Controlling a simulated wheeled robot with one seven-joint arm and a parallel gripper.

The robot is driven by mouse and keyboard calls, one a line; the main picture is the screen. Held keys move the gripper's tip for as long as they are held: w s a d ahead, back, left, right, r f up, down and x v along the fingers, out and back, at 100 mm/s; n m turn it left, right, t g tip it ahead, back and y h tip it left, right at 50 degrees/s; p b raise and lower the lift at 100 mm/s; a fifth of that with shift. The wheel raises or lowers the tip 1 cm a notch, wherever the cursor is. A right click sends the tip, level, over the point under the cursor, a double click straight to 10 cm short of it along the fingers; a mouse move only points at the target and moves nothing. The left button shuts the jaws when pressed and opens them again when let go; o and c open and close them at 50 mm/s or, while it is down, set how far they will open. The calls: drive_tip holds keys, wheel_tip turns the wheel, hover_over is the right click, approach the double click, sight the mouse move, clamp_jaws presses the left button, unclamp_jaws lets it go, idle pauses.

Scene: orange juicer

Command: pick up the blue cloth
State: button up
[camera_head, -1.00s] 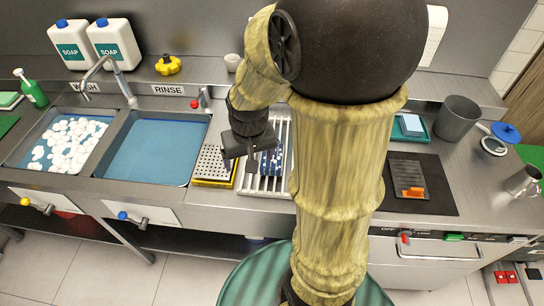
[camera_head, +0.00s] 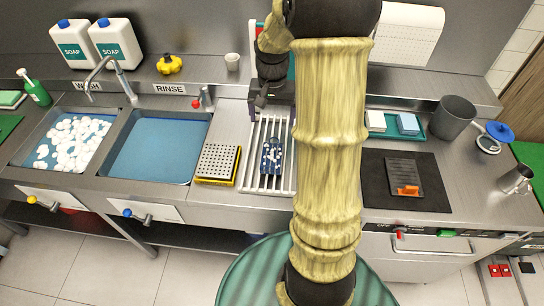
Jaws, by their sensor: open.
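On the teal tray (camera_head: 391,134) right of my arm lies a light blue folded piece (camera_head: 408,122), which looks like the blue cloth, beside a whitish piece (camera_head: 375,121). A dark blue, white-spotted object (camera_head: 272,156) lies on the white slatted rack (camera_head: 283,187); I cannot tell its material. My gripper (camera_head: 259,107) is open, above the back end of the rack, behind the spotted object and apart from it. It is well left of the tray. My arm hides the counter between rack and tray.
The wash sink (camera_head: 60,140) with foam and the rinse sink (camera_head: 155,147) are at left. A perforated block (camera_head: 217,162) sits beside the rack. A dark mat (camera_head: 375,185) with a grater, and a grey cup (camera_head: 452,117), are at right.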

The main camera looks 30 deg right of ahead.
drive_tip(key=p, duration=0.2)
hover_over(272, 155)
drive_tip(key=f, duration=1)
drive_tip(key=shift+w+d+f, duration=0.15)
drive_tip(key=shift+w+d, duration=0.05)
drive_tip(key=shift+w, duration=0.15)
drive_tip(key=shift+s+a+f+p, duration=0.15)
drive_tip(key=shift+f+p, duration=0.25)
drive_tip(key=shift+f, duration=0.95)
drive_tip(key=shift+s+a+f+p, duration=0.1)
drive_tip(key=shift+f+p, duration=0.3)
drive_tip(key=shift+f, duration=0.9)
drive_tip(key=shift+d, duration=0.1)
drive_tip(key=c, duration=1.1)
